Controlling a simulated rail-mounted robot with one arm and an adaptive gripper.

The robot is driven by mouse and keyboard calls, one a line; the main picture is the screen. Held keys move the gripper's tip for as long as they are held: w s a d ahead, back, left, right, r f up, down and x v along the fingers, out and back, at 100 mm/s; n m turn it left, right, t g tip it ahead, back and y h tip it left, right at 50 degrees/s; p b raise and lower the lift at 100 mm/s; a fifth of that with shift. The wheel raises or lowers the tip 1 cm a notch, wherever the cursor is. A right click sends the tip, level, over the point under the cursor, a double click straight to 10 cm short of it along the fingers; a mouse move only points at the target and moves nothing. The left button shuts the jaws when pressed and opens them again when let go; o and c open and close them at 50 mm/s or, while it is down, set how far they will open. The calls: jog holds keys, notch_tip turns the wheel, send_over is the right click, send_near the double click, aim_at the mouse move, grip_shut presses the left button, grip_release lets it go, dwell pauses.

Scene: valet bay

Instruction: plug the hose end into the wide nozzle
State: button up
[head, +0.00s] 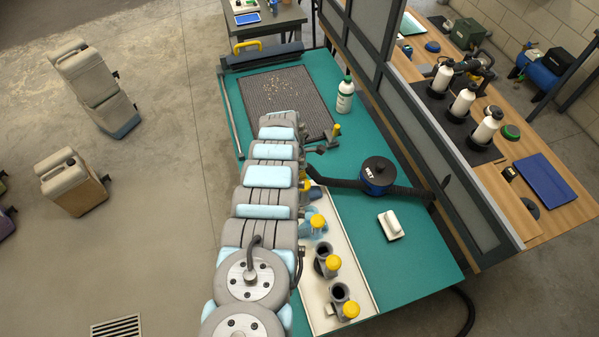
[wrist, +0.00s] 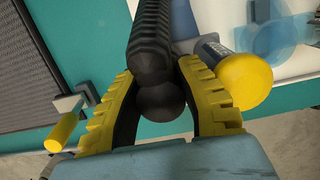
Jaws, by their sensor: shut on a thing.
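My gripper (wrist: 157,70) is shut on the end of the black ribbed hose (wrist: 150,35), with a rounded dark end piece between its yellow-toothed fingers. In the head view my arm hides most of the gripper. There the hose (head: 342,184) runs left from the blue-black WET vacuum (head: 378,175) to behind my arm. Nozzle fittings with yellow knobs stand on a white tray: a translucent blue one (head: 313,226), a middle grey one (head: 327,262) and a near grey one (head: 341,293). I cannot tell which is the wide nozzle. A yellow knob (wrist: 247,80) is close right of my gripper in the wrist view.
The white tray (head: 360,282) lies on the teal bench (head: 420,265). A dark ribbed mat (head: 285,92) with scattered crumbs, a yellow-handled clamp (head: 333,133), a white-green bottle (head: 345,93) and a white brush (head: 390,225) are around. A tall partition (head: 440,150) borders the right.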

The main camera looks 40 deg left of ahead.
jog(key=shift+f+b, duration=0.8)
dwell(0.4)
jog(key=o, duration=1.5)
jog(key=shift+o, duration=0.2)
jog(key=shift+r+p, duration=3)
jog(key=shift+r, duration=1.55)
